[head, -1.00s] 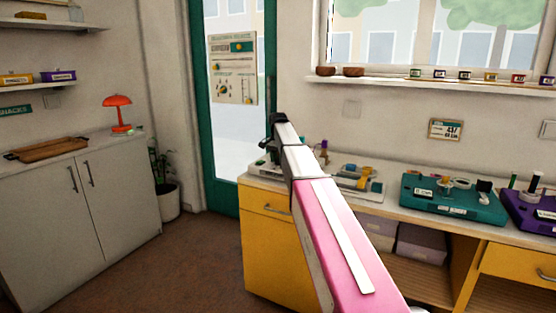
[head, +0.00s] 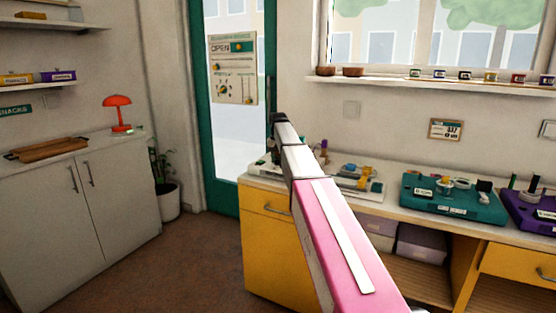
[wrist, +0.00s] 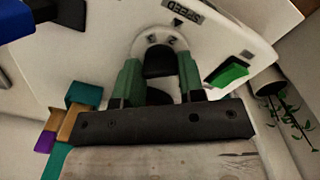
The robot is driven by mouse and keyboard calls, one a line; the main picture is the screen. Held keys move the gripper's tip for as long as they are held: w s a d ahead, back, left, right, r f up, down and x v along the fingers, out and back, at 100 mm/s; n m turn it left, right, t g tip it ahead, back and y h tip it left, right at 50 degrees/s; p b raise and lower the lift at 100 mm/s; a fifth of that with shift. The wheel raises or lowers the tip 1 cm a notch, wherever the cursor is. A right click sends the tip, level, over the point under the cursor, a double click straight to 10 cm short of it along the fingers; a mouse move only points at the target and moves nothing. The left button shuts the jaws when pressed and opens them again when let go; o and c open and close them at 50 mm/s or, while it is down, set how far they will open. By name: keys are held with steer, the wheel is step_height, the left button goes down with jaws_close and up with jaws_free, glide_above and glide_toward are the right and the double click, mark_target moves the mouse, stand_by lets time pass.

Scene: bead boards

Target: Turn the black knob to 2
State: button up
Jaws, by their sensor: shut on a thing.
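The black knob (wrist: 158,63) stands on a white board (wrist: 105,50) in the wrist view. A pale ring (wrist: 149,43) surrounds it, with a 2 just below a black triangle and the label SPEED beyond. My gripper (wrist: 160,72) has its two green fingers on either side of the knob and is shut on it. The fingers and the dark gripper body hide the near part of the knob and ring. In the head view my arm reaches to the left end of the counter and hides most of the board and the knob.
A green piece (wrist: 229,73) sits in the board right of the knob. Coloured blocks (wrist: 72,117) lie at the left in the wrist view. A teal board (head: 452,201) and a purple board (head: 532,212) stand further right on the counter. A potted plant (head: 166,190) stands on the floor.

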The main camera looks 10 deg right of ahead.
steer(key=shift+n, duration=0.4)
steer(key=o, duration=0.9)
steer(key=shift+o, duration=0.2)
step_height(320, 180, up, 11)
steer(key=shift+s+f, duration=0.1)
